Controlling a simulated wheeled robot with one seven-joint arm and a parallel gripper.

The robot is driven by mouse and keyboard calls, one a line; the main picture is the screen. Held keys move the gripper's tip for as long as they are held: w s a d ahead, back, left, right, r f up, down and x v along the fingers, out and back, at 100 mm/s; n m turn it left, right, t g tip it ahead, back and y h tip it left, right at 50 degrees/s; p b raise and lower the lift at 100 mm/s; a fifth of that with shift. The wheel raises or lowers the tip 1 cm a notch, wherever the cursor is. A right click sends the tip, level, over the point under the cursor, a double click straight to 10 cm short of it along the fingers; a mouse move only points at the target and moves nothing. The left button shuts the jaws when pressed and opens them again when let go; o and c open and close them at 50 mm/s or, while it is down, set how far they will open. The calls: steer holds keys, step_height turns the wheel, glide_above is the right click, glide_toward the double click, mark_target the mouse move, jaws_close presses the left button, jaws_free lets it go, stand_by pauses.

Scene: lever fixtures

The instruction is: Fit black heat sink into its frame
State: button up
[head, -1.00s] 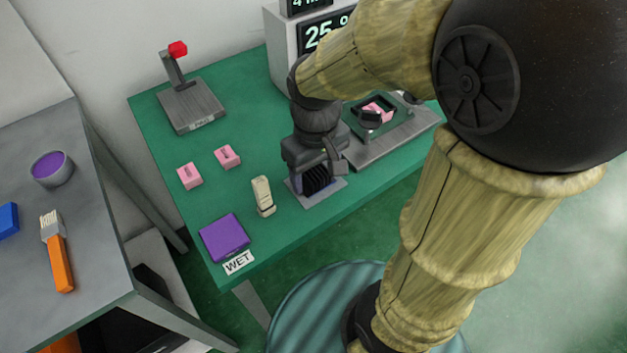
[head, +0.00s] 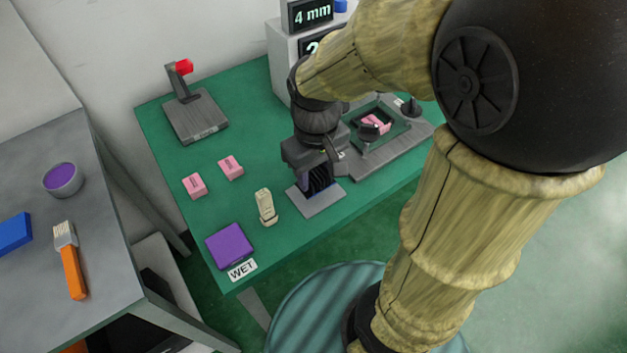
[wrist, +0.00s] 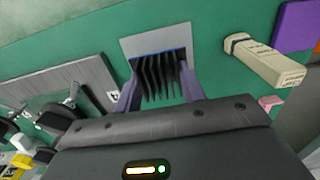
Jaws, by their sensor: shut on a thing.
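The black finned heat sink (head: 320,177) is between the fingers of my gripper (head: 316,183), which is shut on it. In the wrist view the fingers (wrist: 160,88) press its two sides, and its dark fins (wrist: 160,72) face the camera. It is over a flat grey plate (head: 322,204) and looks slightly raised; the exact gap cannot be told. A green square frame (head: 398,134) on a grey lever fixture (head: 385,158) stands to the right, with pink pieces (head: 376,122) inside. My wrist hides part of the heat sink in the head view.
Two pink blocks (head: 195,186), a purple pad (head: 229,246) and a WET label (head: 242,270) lie left. A red-knobbed lever fixture (head: 196,115) and a display box (head: 284,52) stand behind.

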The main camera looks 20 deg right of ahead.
mark_target(316, 173)
steer(key=shift+s+d+r+p, duration=0.1)
steer(key=shift+r+p, duration=0.55)
steer(key=shift+r, duration=0.3)
step_height(316, 173, up, 3)
steer(key=p, duration=0.3)
steer(key=shift+w+r+p, duration=0.35)
steer(key=shift+r+p, duration=0.05)
steer(key=shift+p, duration=0.25)
steer(key=w+d+r+m+p, duration=0.2)
steer(key=w+p, duration=0.5)
steer(key=p, duration=1)
steer(key=w+d+r+m+p, duration=0.2)
steer(key=w+p, duration=0.5)
steer(key=p, duration=1)
steer(key=shift+w, duration=0.25)
